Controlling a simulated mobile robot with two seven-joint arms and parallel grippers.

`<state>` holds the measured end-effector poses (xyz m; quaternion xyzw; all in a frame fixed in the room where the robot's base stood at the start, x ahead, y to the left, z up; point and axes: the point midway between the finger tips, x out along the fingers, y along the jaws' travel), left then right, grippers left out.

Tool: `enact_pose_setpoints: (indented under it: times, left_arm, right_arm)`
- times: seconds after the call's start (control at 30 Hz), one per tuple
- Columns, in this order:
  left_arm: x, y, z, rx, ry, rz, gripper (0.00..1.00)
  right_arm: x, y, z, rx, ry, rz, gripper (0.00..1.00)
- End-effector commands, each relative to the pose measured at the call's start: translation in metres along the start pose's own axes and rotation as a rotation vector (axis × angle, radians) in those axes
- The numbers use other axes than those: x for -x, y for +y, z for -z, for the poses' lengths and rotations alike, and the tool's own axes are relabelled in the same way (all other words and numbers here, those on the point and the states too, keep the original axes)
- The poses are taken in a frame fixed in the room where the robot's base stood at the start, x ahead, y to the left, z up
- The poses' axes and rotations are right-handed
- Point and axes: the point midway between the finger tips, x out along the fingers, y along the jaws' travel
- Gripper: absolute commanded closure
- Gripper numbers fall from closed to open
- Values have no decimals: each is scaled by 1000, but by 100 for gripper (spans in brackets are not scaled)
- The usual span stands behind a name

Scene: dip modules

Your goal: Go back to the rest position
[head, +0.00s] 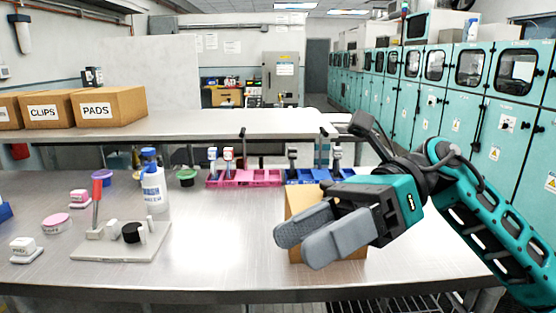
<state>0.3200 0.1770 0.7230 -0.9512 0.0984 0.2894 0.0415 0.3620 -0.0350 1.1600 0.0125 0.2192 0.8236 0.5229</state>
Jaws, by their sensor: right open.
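My right gripper (297,246) reaches in from the right over the metal bench (215,270). Its two grey fingers are apart, with nothing visible between them. The teal and black arm runs back to the right edge of the view. The gripper is in front of a cardboard box (299,198) and hides much of it. My left arm and gripper are not in view.
A fixture plate (100,245) with a red-handled lever (97,200) and a white bottle (154,190) stand left. Pink (240,182) and blue (300,178) racks are behind. The bench between fixture and gripper is clear. Cardboard boxes (110,107) sit on the back shelf.

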Motion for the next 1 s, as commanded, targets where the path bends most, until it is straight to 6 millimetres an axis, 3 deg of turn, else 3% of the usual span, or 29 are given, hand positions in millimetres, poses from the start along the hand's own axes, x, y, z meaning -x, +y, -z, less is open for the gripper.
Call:
enact_pose_setpoints:
  times: [0.13, 0.27, 0.37, 0.47, 0.57, 0.73, 0.9, 0.97, 1.0]
  left_arm:
    - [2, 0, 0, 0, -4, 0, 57]
    - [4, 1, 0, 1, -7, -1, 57]
    - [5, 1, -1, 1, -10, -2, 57]
    - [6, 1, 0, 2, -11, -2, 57]
    - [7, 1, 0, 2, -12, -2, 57]
    - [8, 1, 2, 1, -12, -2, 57]
    - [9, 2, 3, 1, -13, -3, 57]
    - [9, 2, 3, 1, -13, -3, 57]
    - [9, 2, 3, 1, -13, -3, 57]
  right_arm:
    - [-7, -13, -9, -231, -390, -92, 38]
    - [6, -34, -9, -461, -722, -148, 38]
    - [23, -57, 4, -659, -973, -181, 38]
    - [42, -82, 32, -870, -1222, -205, 38]
    - [59, -106, 76, -1090, -1467, -219, 38]
    - [73, -133, 184, -1488, -1877, -214, 38]
    - [59, -125, 310, -1874, -2256, -172, 38]
    - [50, -115, 349, -1988, -2367, -151, 38]
    - [43, -108, 370, 1999, 2364, 133, 38]
